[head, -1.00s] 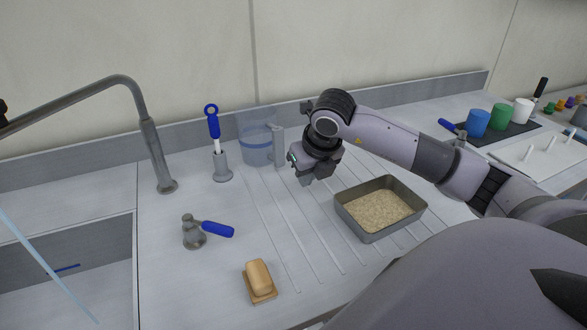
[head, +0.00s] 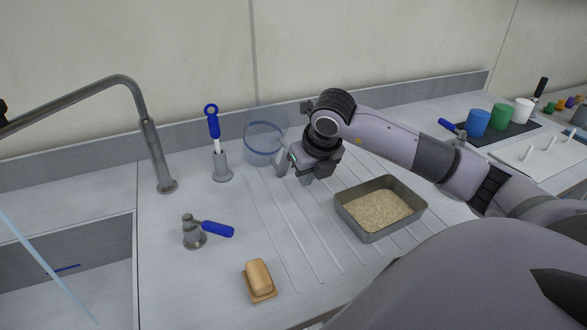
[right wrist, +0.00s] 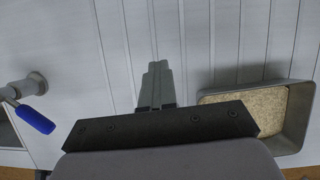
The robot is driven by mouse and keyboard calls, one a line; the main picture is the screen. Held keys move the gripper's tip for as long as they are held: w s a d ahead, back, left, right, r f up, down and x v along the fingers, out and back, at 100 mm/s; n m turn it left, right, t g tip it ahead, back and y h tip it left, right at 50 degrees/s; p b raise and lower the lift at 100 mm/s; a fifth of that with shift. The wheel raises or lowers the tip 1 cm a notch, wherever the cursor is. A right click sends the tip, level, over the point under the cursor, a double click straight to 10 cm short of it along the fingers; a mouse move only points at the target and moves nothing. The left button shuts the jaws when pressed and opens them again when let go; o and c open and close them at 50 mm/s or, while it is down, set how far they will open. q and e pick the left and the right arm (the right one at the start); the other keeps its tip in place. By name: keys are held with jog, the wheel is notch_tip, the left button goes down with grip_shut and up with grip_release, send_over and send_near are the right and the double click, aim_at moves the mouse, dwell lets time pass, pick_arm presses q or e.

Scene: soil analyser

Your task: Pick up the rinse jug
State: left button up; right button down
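The rinse jug (head: 262,150) is a clear, see-through jug with a blue band and a grey handle (head: 283,158). My left gripper is not in view.
A metal tray of soil (head: 378,212) sits right of the gripper. A blue-handled brush in a holder (head: 222,172) stands left of the jug. A tap lever (head: 195,232), soap on a dish (head: 259,278) and the sink (head: 75,265) are further left and nearer.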

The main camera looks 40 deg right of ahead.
jog(key=c, duration=0.8)
grip_release()
jog(key=shift+o, duration=0.2)
jog(key=shift+r, duration=0.15)
